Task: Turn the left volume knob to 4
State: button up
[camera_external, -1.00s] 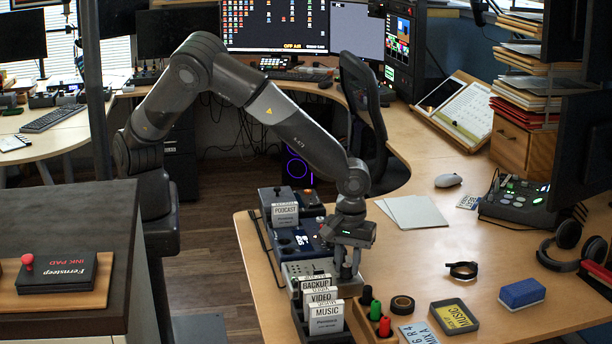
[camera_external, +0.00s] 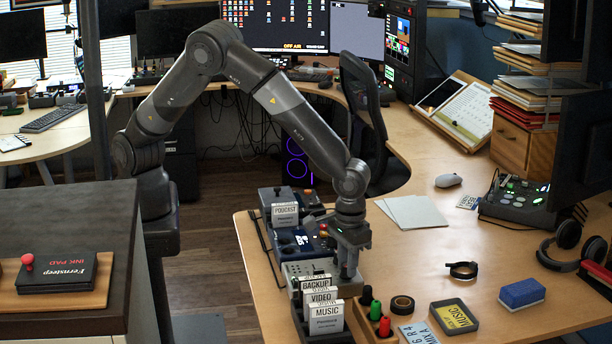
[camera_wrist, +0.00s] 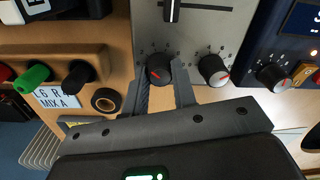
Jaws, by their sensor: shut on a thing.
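The grey mixer panel (camera_wrist: 188,38) has two black volume knobs side by side, each ringed by a small scale. The left knob (camera_wrist: 159,69) has a red pointer mark on its lower left. The right knob (camera_wrist: 214,70) has its red mark on the right side. My gripper (camera_wrist: 163,84) is shut on the left knob, one finger on each side of it. In the external view my gripper (camera_external: 347,272) points down at the panel (camera_external: 303,268), and the fingers and arm hide the knobs.
A wooden holder (camera_wrist: 60,52) with green, red and black marker caps is left of the panel. A tape roll (camera_wrist: 105,100) lies near it. A blue device (camera_wrist: 290,45) with knobs adjoins the panel on the right. Labelled card boxes (camera_external: 326,318) stand close to my gripper.

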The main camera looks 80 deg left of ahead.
jog(key=m, duration=0.6)
jog(key=shift+m, duration=0.3)
dwell(0.5)
jog(key=o, duration=1)
notch_tip(320, 180, up, 11)
jog(key=shift+d+f, duration=0.1)
